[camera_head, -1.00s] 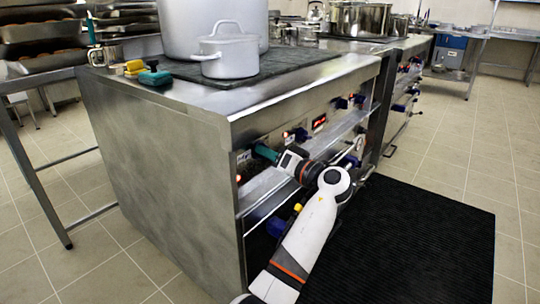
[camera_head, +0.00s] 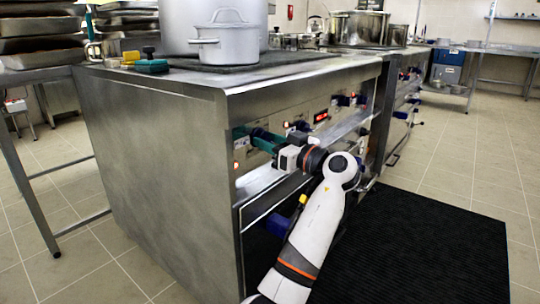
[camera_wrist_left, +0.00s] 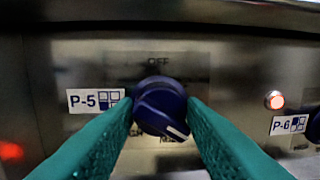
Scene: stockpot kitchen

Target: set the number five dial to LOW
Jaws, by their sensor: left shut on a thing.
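The number five dial (camera_wrist_left: 160,106) is a dark blue round knob beside a white "P-5" label (camera_wrist_left: 95,100) in the left wrist view. Its white pointer line slants to the lower right. OFF is printed above it; the lettering below is partly hidden by the knob and fingers. My left gripper (camera_wrist_left: 161,108) has its green fingers on either side of the knob, shut on it. In the head view, the left gripper (camera_head: 256,138) reaches the front panel near its left end, and its fingers hide the dial. My right gripper is not in view.
A "P-6" label (camera_wrist_left: 289,125) and a lit red lamp (camera_wrist_left: 275,100) are right of the dial. A steel rail (camera_head: 345,131) runs along the stove front below the panel. Pots, including a grey lidded pot (camera_head: 228,46), stand on top. A black mat (camera_head: 430,245) covers the floor in front.

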